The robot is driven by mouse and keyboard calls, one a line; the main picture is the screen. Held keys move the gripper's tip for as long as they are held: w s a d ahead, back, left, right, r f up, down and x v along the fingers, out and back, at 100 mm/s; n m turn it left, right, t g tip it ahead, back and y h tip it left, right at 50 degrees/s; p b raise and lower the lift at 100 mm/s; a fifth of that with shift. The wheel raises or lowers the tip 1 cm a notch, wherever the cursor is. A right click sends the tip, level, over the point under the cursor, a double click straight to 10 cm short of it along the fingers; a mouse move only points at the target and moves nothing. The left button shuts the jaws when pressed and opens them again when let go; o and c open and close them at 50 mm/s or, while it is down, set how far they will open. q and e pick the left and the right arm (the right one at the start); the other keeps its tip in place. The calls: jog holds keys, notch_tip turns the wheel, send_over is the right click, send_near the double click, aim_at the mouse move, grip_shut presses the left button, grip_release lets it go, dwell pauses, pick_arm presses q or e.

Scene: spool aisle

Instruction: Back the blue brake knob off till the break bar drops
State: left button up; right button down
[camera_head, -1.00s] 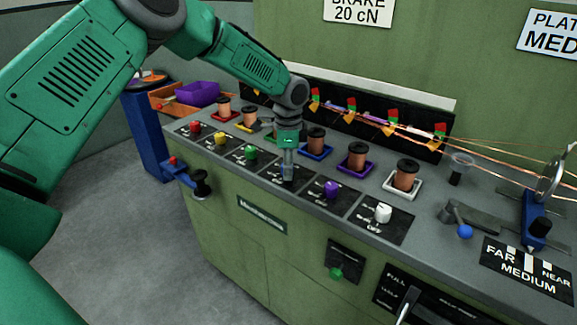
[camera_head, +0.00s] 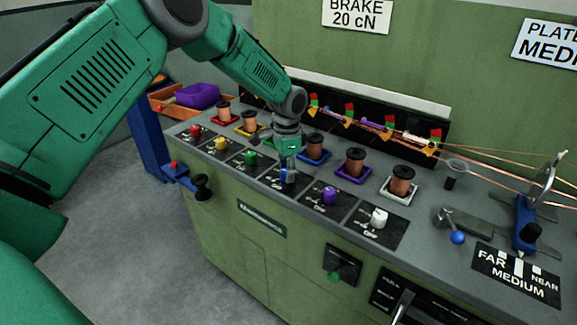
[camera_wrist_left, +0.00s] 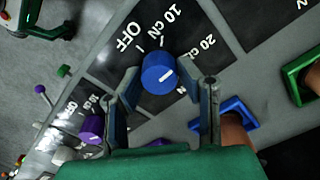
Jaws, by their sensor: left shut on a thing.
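The blue brake knob (camera_head: 288,176) sits on its black dial plate on the bench, between the green and purple knobs. In the left wrist view the blue knob (camera_wrist_left: 159,73) shows a white mark that points roughly toward the 20 cN side, away from OFF. My left gripper (camera_head: 287,168) points down over the knob and is shut on it, with one finger on each side in the wrist view (camera_wrist_left: 166,95). The break bars (camera_head: 349,112) show as small red, green and orange pieces along the black back strip; I cannot tell which belongs to the blue knob. My right gripper is out of view.
Green (camera_head: 250,157) and purple (camera_head: 329,195) knobs flank the blue one closely. Copper spools stand behind, including one on a blue base (camera_head: 313,158). Copper wires (camera_head: 480,158) run right to a wheel. A blue-ball lever (camera_head: 457,237) sits at right.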

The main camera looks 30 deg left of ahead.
pick_arm(q)
jog(key=n+p, duration=0.2)
jog(key=n, duration=0.2)
jog(key=shift+s+a+n, duration=0.1)
jog(key=shift+a+n, duration=0.05)
jog(key=shift+n, duration=0.15)
jog(key=n+p, duration=0.1)
jog(key=n, duration=0.2)
jog(key=shift+f, duration=0.1)
jog(key=shift+s+f+n, duration=0.1)
jog(key=shift+n, duration=1)
jog(key=shift+p, duration=0.3)
jog(key=o, duration=1.1)
jog(key=shift+o, duration=0.2)
